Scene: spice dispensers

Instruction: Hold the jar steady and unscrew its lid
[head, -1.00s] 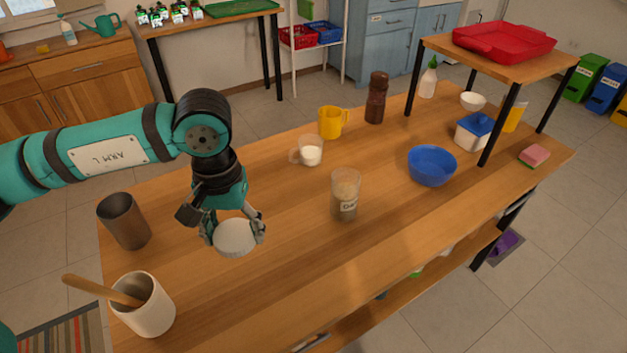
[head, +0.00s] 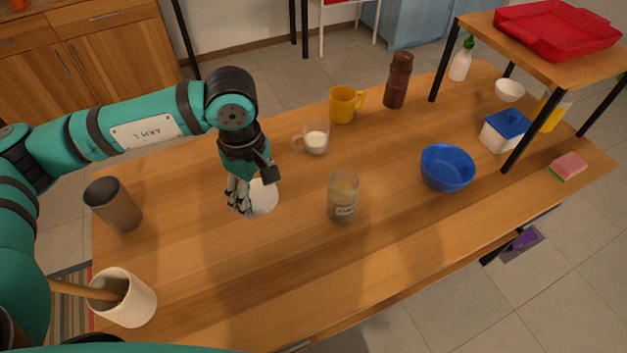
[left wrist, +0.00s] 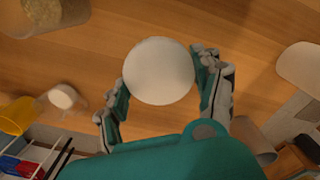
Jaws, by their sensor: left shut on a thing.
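A clear glass jar (head: 342,205) with brown contents and a small label stands upright near the middle of the table. Its top shows no lid. My left gripper (head: 252,190) is left of the jar, shut on a round white lid (head: 264,198). In the left wrist view the lid (left wrist: 159,71) sits between the two fingers of my left gripper (left wrist: 163,78). The jar (left wrist: 45,16) shows there at the top left, apart from the lid. I cannot tell whether the lid touches the table. My right gripper is not in view.
A glass mug (head: 315,142) with white contents and a yellow mug (head: 343,105) stand behind the jar. A blue bowl (head: 447,168) is to its right. A metal cup (head: 113,204) and a white crock (head: 128,300) stand at the left. The table in front of the jar is clear.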

